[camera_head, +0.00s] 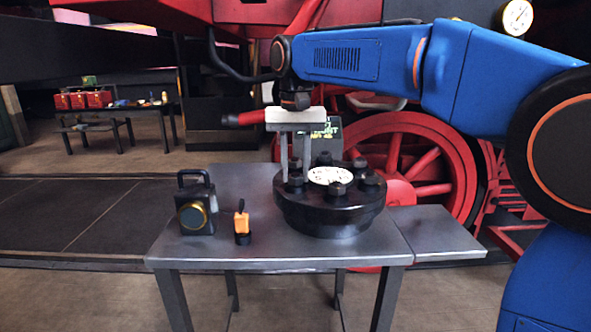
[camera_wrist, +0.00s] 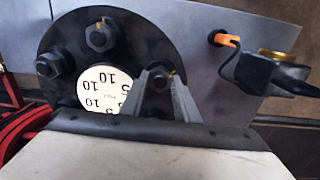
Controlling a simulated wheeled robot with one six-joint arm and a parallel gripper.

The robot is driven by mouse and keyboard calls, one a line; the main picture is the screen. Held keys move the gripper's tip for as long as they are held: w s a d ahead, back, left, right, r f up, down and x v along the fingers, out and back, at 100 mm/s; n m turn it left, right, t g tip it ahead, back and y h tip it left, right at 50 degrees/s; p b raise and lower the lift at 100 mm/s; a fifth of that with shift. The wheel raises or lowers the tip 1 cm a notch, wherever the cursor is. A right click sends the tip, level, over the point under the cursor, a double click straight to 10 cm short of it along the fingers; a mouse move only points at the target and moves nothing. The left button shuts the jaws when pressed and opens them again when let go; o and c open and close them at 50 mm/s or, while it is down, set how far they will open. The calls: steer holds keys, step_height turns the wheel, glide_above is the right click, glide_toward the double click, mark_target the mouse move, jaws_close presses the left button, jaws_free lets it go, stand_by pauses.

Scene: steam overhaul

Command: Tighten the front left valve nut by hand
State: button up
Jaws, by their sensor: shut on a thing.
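The valve (camera_head: 330,215) is a thick round black flange on the metal table, with a ring of several dark hex nuts and a white dial (camera_head: 331,176) in the middle. My gripper (camera_head: 293,180) points straight down at the flange's left side. Its fingers are shut on the front left nut (camera_head: 295,184), one finger on each side. In the wrist view the nut (camera_wrist: 159,80) shows between the two fingers, with a small yellow mark on it. Its lower part is hidden. Other nuts (camera_wrist: 100,36) stand free around the dial.
On the table (camera_head: 262,253), left of the valve, stand a small orange-topped tool (camera_head: 241,220) and a black lantern (camera_head: 196,207) with a brass ring. A red spoked wheel (camera_head: 420,160) is behind. A bench (camera_head: 120,107) with red boxes is far left.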

mark_target(296, 174)
steer(key=o, duration=1)
steer(key=shift+o, duration=0.2)
step_height(296, 174, up, 18)
steer(key=shift+f, duration=0.25)
steer(key=s+d+f+t, duration=0.1)
steer(key=s+d+f, duration=0.55)
steer(key=d, duration=0.25)
steer(key=s+d+f+t, duration=0.1)
steer(key=s+d+f, duration=0.4)
steer(key=d+f, duration=0.3)
steer(key=s+d+f+t, duration=0.1)
steer(key=s+d+f, duration=0.4)
steer(key=s+f, duration=0.3)
steer(key=s+d+f+t, duration=0.1)
steer(key=s+d+f, duration=0.4)
steer(key=f, duration=1.1)
steer(key=s, duration=0.3)
steer(key=shift+s+d+t, duration=0.15)
steer(key=shift+t, duration=0.25)
